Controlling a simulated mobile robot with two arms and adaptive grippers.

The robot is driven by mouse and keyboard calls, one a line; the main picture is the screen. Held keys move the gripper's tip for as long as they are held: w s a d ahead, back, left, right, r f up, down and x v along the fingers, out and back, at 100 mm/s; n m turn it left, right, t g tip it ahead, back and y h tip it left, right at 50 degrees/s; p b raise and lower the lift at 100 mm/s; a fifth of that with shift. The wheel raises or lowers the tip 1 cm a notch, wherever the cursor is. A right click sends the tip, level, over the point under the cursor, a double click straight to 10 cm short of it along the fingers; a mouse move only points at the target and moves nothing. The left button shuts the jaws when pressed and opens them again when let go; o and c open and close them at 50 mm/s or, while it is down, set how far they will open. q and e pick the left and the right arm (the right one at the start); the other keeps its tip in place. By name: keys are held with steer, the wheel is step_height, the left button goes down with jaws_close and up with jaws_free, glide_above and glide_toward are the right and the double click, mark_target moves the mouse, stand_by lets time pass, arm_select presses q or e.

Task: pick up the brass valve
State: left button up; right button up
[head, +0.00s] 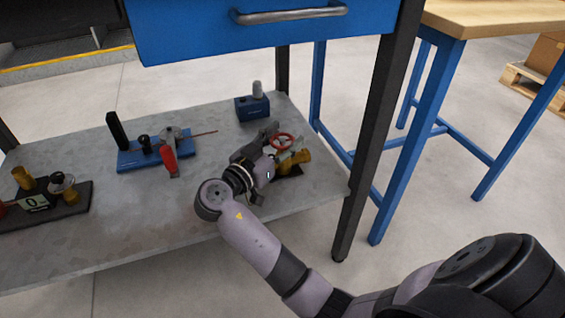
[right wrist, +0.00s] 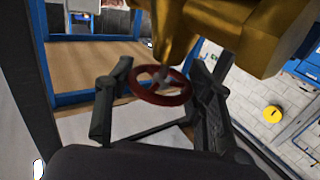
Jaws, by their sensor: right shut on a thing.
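The brass valve (head: 296,159) has a golden body and a red handwheel, and is at the right end of the grey lower shelf in the head view. My right gripper (head: 270,150) is at the valve, shut on it, and partly hides it. In the right wrist view, the brass body (right wrist: 225,30) fills the top, and the red handwheel (right wrist: 163,87) shows between the dark fingers of my right gripper (right wrist: 163,75). I cannot tell whether the valve touches the shelf. My left gripper is not in view.
A blue drawer (head: 260,30) hangs above. A black leg (head: 372,140) stands right of the valve.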

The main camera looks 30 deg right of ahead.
jaws_close()
steer(key=shift+r, duration=0.15)
stand_by(0.4)
